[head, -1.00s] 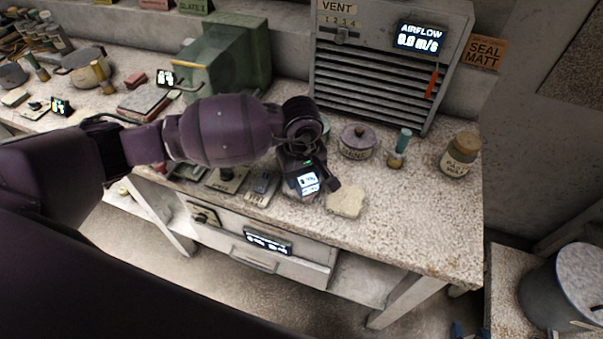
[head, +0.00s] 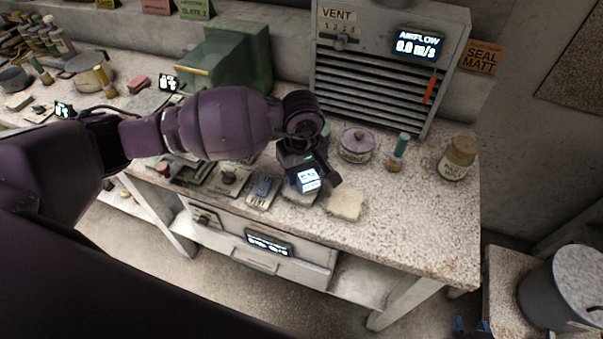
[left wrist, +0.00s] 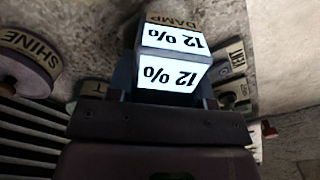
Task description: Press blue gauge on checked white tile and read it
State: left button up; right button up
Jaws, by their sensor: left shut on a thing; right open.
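My left gripper (head: 306,160) is shut on the gauge and holds it over the front part of the bench. The gauge (left wrist: 122,78) has a bluish body and a lit two-faced display reading 12 %, upside down in the left wrist view. Its display also shows in the head view (head: 308,178), too small to read surely. A pale tile (head: 300,199) shows partly below the gauge; its pattern is hidden, and I cannot tell whether they touch. Another pale tile (head: 345,204) lies just right. A DAMP label (left wrist: 166,18) shows beyond the display. My right gripper is not in view.
A vent box (head: 375,75) with an AIRFLOW display stands behind. A purple-lidded pot (head: 357,146), a teal-topped bottle (head: 398,152) and a jar (head: 457,158) stand to the right. Several small plates, one marked VENT (head: 264,188), lie left. The bench's right front is clear.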

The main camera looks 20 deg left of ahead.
pick_arm(q)
jog(key=shift+r+p, duration=0.45)
jog(key=shift+r, duration=1.35)
jog(key=shift+r+p, duration=0.35)
jog(key=shift+p, duration=0.05)
pick_arm(e)
notch_tip(320, 180, up, 2)
jog(key=shift+r, duration=0.15)
jog(key=shift+w+r, duration=0.15)
jog(key=shift+w, duration=0.15)
jog(key=shift+s, duration=0.2)
jog(key=shift+s+f, duration=0.35)
jog(key=shift+w+r, duration=0.2)
jog(key=shift+w, duration=0.15)
